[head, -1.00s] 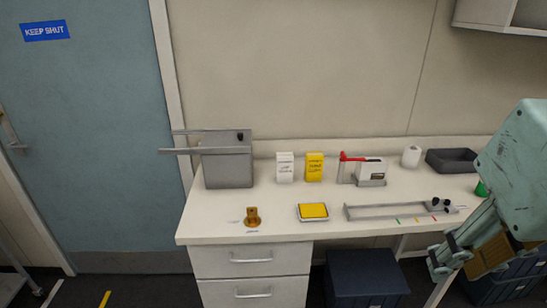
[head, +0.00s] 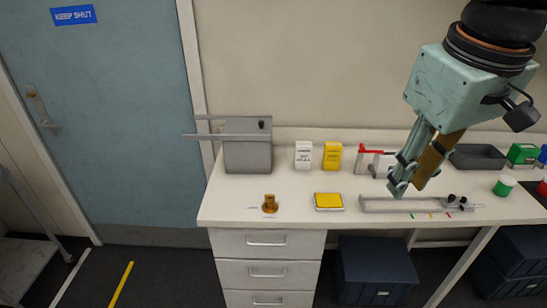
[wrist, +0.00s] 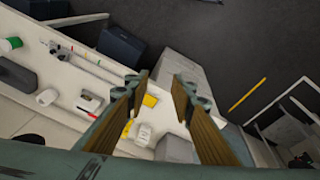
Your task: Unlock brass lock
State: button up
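The brass lock (head: 270,203) stands small and upright near the front left of the white bench top. It is too small in the head view to tell whether it is locked. I cannot make it out in the wrist view. My gripper (head: 405,188) hangs above the right half of the bench, well to the right of the lock and apart from it. In the wrist view my gripper (wrist: 162,90) has its two fingers spread, with nothing between the tips.
A yellow pad (head: 328,201) lies right of the lock, and a grey metal box (head: 248,153) with rods stands behind it. White (head: 303,155) and yellow (head: 333,156) cartons stand at the back. A metal rail fixture (head: 410,205) lies below my gripper.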

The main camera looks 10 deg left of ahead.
jog(key=w+a+n+p, duration=0.3)
jog(key=w+a+n, duration=0.1)
jog(key=w+a, duration=0.4)
jog(key=n+g+p, duration=0.3)
jog(key=n+p, duration=0.7)
send_over(270, 196)
notch_tip(270, 196, down, 20)
jog(key=r, duration=0.1)
jog(key=shift+w+a+f, duration=0.15)
jog(key=shift+w+f, duration=0.1)
jog(key=shift+w, duration=0.05)
jog(key=shift+f, duration=0.1)
jog(key=shift+f+p, duration=0.6)
jog(key=shift+f, duration=6.15)
jog(key=shift+c, duration=0.8)
